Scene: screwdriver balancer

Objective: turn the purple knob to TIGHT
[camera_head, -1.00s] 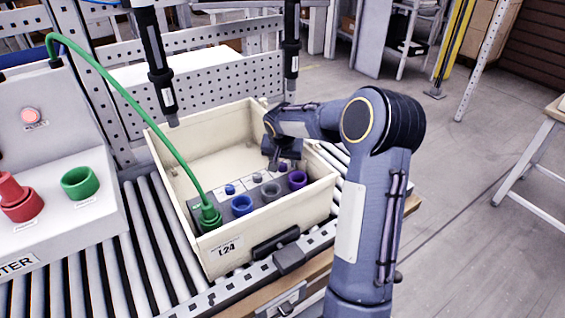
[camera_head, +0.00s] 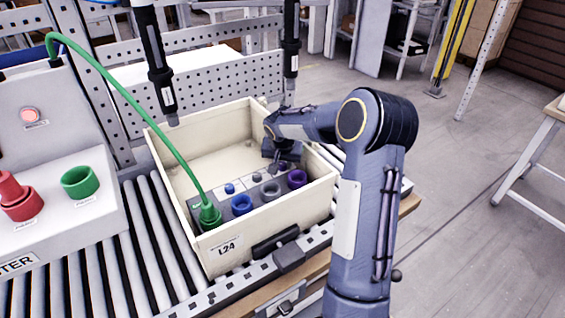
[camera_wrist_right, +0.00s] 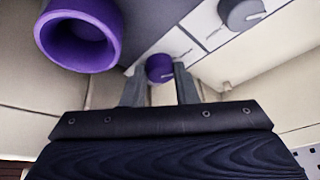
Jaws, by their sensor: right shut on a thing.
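The purple knob (camera_wrist_right: 160,68) is a small round knob on the grey panel (camera_head: 220,192) inside the cream crate. In the right wrist view it sits between the two fingers of my right gripper (camera_wrist_right: 158,77), which is shut on it. In the head view my right gripper (camera_head: 281,161) reaches down at the panel's right end and largely hides the knob. The knob's pointer and the TIGHT mark cannot be made out. My left gripper is not in view.
A purple socket (camera_head: 296,179) is close beside the gripper. A grey knob (camera_head: 256,178), a blue knob (camera_head: 229,189), a grey socket and a blue socket (camera_head: 242,205) line the panel. A green cable plug (camera_head: 209,217) stands at its left end. Crate walls (camera_head: 325,193) surround it.

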